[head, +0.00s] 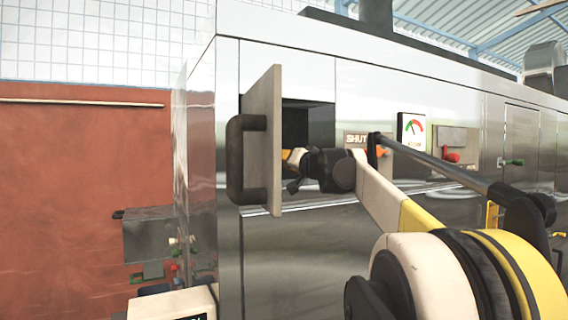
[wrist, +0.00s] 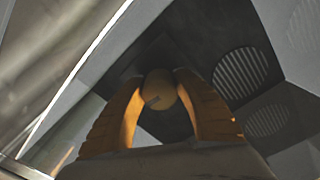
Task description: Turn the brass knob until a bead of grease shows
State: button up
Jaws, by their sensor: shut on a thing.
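The brass knob (wrist: 160,88) is a round, tan-gold disc with a short dark mark on its face, inside a dark recess in the wrist view. The two orange fingers of my gripper (wrist: 158,80) are shut on it, one on each side. In the head view my gripper (head: 290,157) reaches into an open compartment (head: 312,118) of the steel machine. There the knob is hidden by the compartment door (head: 265,105) and my wrist.
The door stands open with a black handle (head: 236,160), close left of my gripper. A SHUT label (head: 355,139), a dial gauge (head: 411,130) and a red handle (head: 451,156) are on the machine front to the right. Round grilles (wrist: 240,73) line the recess.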

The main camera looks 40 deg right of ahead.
jog(key=m, duration=0.5)
jog(key=shift+m, duration=0.3)
jog(key=shift+r+m, duration=0.1)
jog(key=shift+m, duration=2)
jog(key=o, duration=1.2)
jog(key=v, duration=1.2)
jog(key=shift+r, duration=0.1)
jog(key=shift+d, duration=0.1)
